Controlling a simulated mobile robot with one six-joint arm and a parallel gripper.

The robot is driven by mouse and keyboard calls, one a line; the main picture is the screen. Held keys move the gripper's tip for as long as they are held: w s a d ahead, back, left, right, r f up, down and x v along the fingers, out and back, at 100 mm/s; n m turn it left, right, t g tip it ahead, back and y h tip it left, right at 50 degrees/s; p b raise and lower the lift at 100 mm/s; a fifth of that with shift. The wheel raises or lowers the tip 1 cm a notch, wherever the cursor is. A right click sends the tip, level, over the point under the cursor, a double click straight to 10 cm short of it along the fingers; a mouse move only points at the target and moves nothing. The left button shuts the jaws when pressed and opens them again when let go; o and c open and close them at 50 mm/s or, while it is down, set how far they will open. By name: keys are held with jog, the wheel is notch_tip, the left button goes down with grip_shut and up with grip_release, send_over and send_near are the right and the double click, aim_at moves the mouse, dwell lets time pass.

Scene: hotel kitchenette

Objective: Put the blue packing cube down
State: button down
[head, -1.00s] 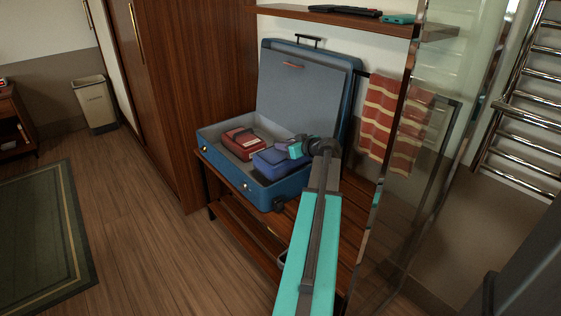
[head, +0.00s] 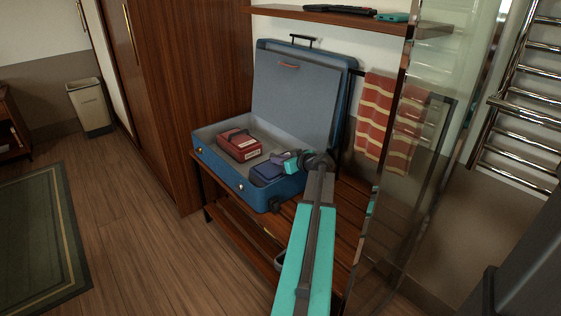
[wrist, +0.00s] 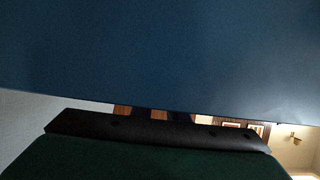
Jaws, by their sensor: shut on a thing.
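The blue packing cube (head: 267,174) is in the front right part of the open blue suitcase (head: 222,174), low between its walls. The front wall hides its lower part, so I cannot tell whether it touches the suitcase floor. My gripper (head: 279,163) is at the right of the cube, shut on it; my wrist hides some of the cube. A red packing cube (head: 239,146) lies to the left in the suitcase, apart from the blue one. In the wrist view a large dark blue surface (wrist: 160,50) fills the upper part, very close.
The suitcase stands on a slatted wooden rack (head: 312,216), its lid (head: 295,95) raised behind. A glass panel (head: 425,130) is close on the right, with a striped towel (head: 388,120) behind the rack. A shelf (head: 350,18) is above.

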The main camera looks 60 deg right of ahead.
jog(key=shift+f, duration=0.35)
jog(key=c, duration=1.7)
grip_release()
jog(key=shift+r, duration=0.15)
jog(key=shift+s, duration=0.1)
jog(key=p+v, duration=0.1)
jog(key=v, duration=1.1)
jog(key=shift+a+r, duration=0.1)
